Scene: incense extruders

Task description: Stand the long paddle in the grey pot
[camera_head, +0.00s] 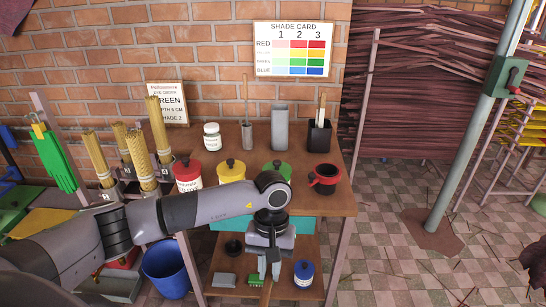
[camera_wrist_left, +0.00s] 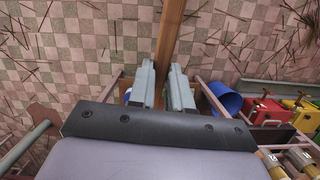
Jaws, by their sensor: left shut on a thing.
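My left gripper (camera_head: 269,268) points down in front of the table. In the left wrist view its two grey fingers (camera_wrist_left: 165,90) are shut on a long brown wooden piece (camera_wrist_left: 171,32), which looks like the long paddle. It runs away from the fingers past the frame's top edge. In the head view only a short brown bit (camera_head: 266,291) shows below the fingers. A tall grey pot (camera_head: 279,130) stands upright on the tabletop near the back, and no paddle shows in it. My right gripper is not in view.
Left of the grey pot is a small grey holder (camera_head: 247,136) with a thin stick; right, a black pot (camera_head: 320,138) with sticks. Red (camera_head: 187,176), yellow (camera_head: 231,171) and green (camera_head: 277,170) lidded jars and a red-rimmed black pot (camera_head: 323,180) stand in front. A blue bucket (camera_head: 165,272) is on the floor.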

